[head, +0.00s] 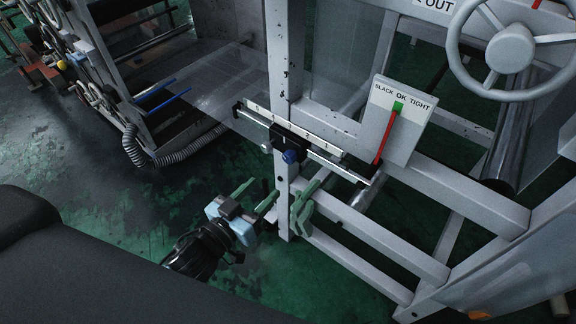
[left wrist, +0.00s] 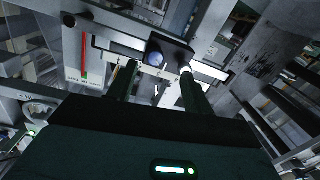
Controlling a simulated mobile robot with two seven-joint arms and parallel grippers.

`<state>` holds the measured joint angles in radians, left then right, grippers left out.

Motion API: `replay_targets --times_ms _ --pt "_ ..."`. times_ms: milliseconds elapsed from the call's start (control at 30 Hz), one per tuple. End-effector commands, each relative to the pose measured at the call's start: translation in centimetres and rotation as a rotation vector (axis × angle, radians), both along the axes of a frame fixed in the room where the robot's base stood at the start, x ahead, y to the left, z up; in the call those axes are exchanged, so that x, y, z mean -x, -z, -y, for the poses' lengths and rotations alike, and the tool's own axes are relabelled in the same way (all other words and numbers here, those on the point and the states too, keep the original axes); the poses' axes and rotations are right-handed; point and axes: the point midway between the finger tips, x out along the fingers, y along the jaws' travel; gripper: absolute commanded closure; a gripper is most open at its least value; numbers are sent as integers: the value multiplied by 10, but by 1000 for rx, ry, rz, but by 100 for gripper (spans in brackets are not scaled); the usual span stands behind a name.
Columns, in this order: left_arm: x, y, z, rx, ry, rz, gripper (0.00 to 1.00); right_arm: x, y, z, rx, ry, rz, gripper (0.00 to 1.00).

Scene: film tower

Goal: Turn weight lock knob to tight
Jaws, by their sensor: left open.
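The weight lock knob is a small blue knob (head: 291,156) on a black sliding block (head: 284,138), mounted on a pale numbered bar (head: 318,149). My left gripper (head: 263,187) is open below and left of the knob in the head view, apart from it, with its fingers pointing up toward the bar. In the left wrist view the blue knob (left wrist: 155,58) shows beyond the fingertips, between the two dark open fingers (left wrist: 158,70). No marking of the knob's tight position is readable. My right gripper is not in view.
A gauge plate (head: 398,118) marked SLACK, OK, TIGHT has a red pointer at its green mark. A white upright post (head: 281,60) stands close beside the bar. A green object (head: 301,212) hangs at the frame right of my gripper. A handwheel (head: 510,48) is upper right.

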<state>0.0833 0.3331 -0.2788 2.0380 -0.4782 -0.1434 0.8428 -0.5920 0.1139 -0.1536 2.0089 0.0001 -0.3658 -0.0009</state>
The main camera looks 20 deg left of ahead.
Motion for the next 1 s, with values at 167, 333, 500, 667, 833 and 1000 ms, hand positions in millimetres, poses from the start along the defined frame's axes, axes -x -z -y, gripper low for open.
replay_targets --times_ms 167,333,500,667,833,1000 --pt "-11 -14 3 19 18 44 50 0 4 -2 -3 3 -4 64" --pt "-13 -15 3 20 19 45 50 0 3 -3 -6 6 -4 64" --pt "-27 -16 8 21 18 47 50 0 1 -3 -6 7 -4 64" --pt "-49 -17 15 20 18 46 50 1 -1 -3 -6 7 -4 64" --pt "-70 -16 22 19 18 45 50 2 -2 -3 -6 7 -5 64" --pt "-83 -15 26 19 18 43 50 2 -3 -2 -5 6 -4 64"
